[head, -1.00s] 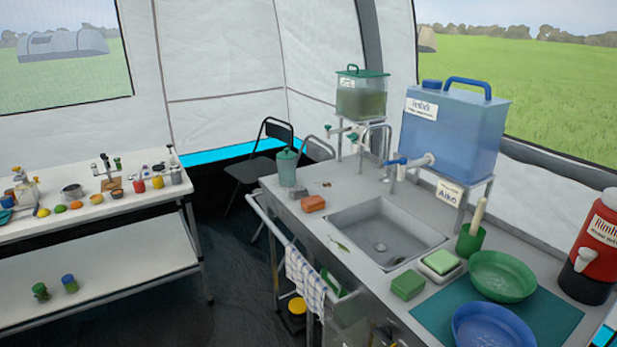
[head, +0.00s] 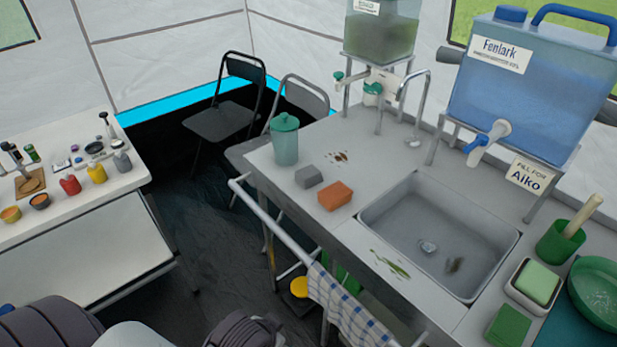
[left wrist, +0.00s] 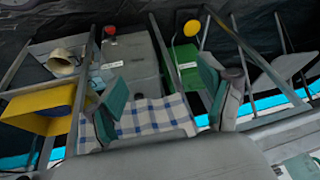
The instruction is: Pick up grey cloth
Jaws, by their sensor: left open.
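A small grey block-shaped thing (head: 309,176), perhaps the folded grey cloth, lies on the steel counter beside an orange block (head: 335,195). A blue-and-white checked cloth (head: 345,305) hangs over the rail at the counter's front. It also shows in the left wrist view (left wrist: 152,116), beyond my left gripper. My right gripper is not in view.
The sink (head: 440,240) is set in the counter right of the orange block. A green lidded canister (head: 285,142) stands behind the grey thing. The front rail (head: 275,230) runs along the counter. Folding chairs (head: 225,120) stand behind. Dark floor lies between counter and left table (head: 75,205).

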